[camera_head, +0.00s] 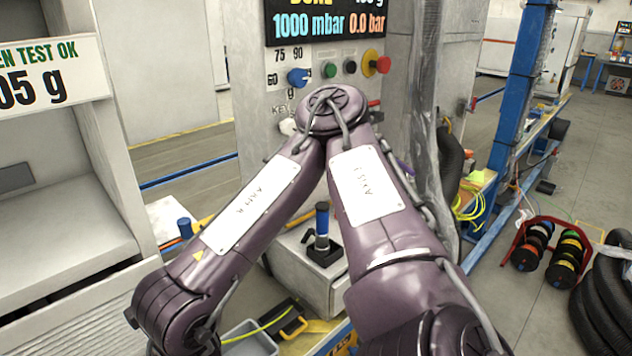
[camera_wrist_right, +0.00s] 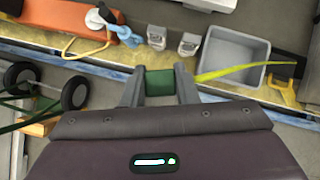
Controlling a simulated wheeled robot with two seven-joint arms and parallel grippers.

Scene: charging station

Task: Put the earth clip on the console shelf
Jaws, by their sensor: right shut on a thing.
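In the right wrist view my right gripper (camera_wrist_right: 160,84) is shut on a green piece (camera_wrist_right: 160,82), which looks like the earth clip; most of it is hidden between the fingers. A yellow-green strip or lead (camera_wrist_right: 230,70) runs from beside the right finger across a grey bin. The held piece is not visible in the head view, where my folded arm fills the middle. A pale cabinet (camera_head: 60,225) with a flat shelf-like recess stands at the left. A console panel (camera_head: 400,90) with knobs and a display stands behind my arm. I cannot tell which bears the console shelf. My left gripper is not in view.
The grey bin (camera_wrist_right: 222,62) lies beyond the gripper, with a black and yellow thing (camera_wrist_right: 292,82) to its right. An orange case (camera_wrist_right: 65,20) and two small grey blocks lie farther left. A wheeled part (camera_wrist_right: 45,90) is close at left. The recess looks mostly empty.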

